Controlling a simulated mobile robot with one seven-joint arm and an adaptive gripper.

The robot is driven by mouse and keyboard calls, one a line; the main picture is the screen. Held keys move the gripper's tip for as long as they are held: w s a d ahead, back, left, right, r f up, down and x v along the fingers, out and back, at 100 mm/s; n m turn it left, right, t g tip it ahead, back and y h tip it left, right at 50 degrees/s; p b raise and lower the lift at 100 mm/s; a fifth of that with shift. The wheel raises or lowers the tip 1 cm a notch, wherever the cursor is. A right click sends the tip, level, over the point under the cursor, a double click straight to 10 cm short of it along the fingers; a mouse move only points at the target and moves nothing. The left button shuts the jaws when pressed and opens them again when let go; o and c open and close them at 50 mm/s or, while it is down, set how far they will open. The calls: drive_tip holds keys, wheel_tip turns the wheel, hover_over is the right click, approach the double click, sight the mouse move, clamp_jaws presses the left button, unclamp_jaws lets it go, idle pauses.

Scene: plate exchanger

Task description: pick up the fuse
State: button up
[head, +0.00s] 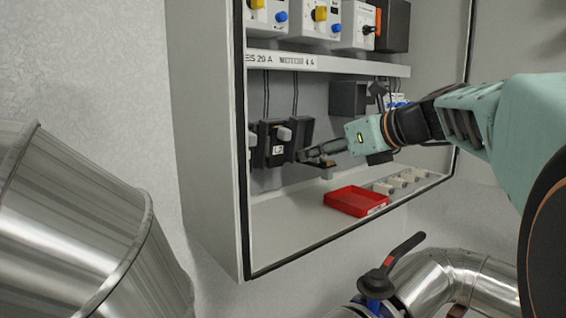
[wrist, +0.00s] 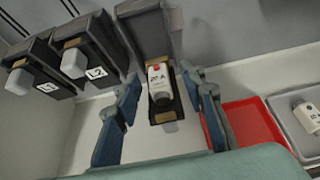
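A white cylindrical fuse (wrist: 158,84) with printed markings sits in the swung-open drawer of a black fuse holder (wrist: 148,35), in the middle of the wrist view. My gripper (wrist: 161,90) is open, with one blue finger on each side of this fuse. Gaps show between the fingers and the fuse. In the head view, my gripper (head: 318,153) is at the rightmost holder of the row inside the cabinet. There the fuse is hard to make out behind the fingers.
Two closed black holders with white knobs (wrist: 74,64) stand left of the open one. A red tray (head: 357,201) lies on the cabinet floor, beside a grey tray with several white fuses (wrist: 308,116). A shelf edge (head: 330,64) runs above.

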drive_tip(key=shift+w+a, duration=0.15)
drive_tip(key=shift+w, duration=0.05)
drive_tip(key=shift+s, duration=0.2)
drive_tip(key=shift+c, duration=0.8)
clamp_jaws()
drive_tip(key=shift+r, duration=0.2)
